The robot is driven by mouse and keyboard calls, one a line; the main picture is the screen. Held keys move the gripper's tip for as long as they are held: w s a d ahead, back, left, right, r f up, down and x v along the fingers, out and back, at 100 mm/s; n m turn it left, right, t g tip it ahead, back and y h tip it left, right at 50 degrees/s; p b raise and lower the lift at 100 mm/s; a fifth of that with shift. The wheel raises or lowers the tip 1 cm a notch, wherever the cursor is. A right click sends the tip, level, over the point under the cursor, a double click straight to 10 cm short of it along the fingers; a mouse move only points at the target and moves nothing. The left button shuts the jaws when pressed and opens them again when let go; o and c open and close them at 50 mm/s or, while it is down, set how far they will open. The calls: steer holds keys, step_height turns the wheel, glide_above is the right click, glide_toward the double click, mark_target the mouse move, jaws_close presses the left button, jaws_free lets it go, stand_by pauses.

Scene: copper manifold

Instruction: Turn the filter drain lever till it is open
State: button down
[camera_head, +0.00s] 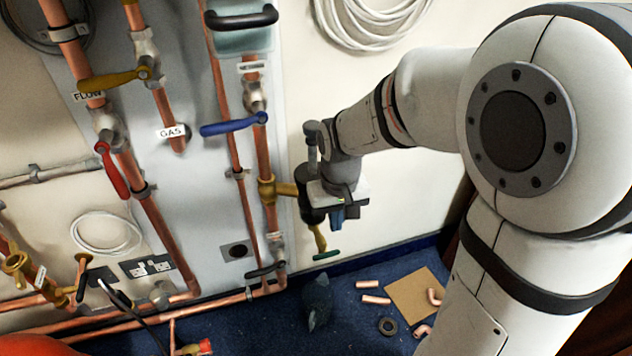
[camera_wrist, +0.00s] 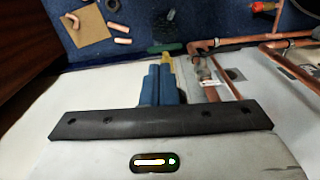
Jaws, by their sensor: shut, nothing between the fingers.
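The filter (camera_head: 312,206) is a dark cylinder on a brass side branch of the right-hand copper pipe. A brass drain stem (camera_head: 320,238) hangs below it, with a green lever (camera_head: 326,255) lying roughly crosswise at its lower end. The green lever also shows in the wrist view (camera_wrist: 165,47), just beyond my fingertips, beside a bit of yellow brass. My gripper (camera_head: 338,217) is shut and empty, beside the filter on its right and above the lever, apart from the lever. Its blue fingers are together in the wrist view (camera_wrist: 160,70). My wrist partly hides the filter.
A blue lever (camera_head: 234,125), a yellow lever (camera_head: 114,80), a red lever (camera_head: 112,170) and a black lever (camera_head: 267,270) sit on nearby pipes. Copper offcuts (camera_head: 376,299) and a cardboard piece (camera_head: 416,293) lie on the blue floor.

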mark_target(320, 257)
steer(key=shift+n, duration=0.4)
steer(key=a+f+b, duration=0.1)
steer(key=f, duration=0.3)
steer(key=w+a+f+b, duration=0.1)
steer(key=f+b, duration=0.1)
steer(key=f, duration=0.3)
steer(key=w+a+f+b, duration=0.1)
steer(key=f+b, duration=0.1)
steer(key=f, duration=0.2)
steer(key=shift+w+a+f, duration=0.1)
steer(key=shift+f, duration=0.2)
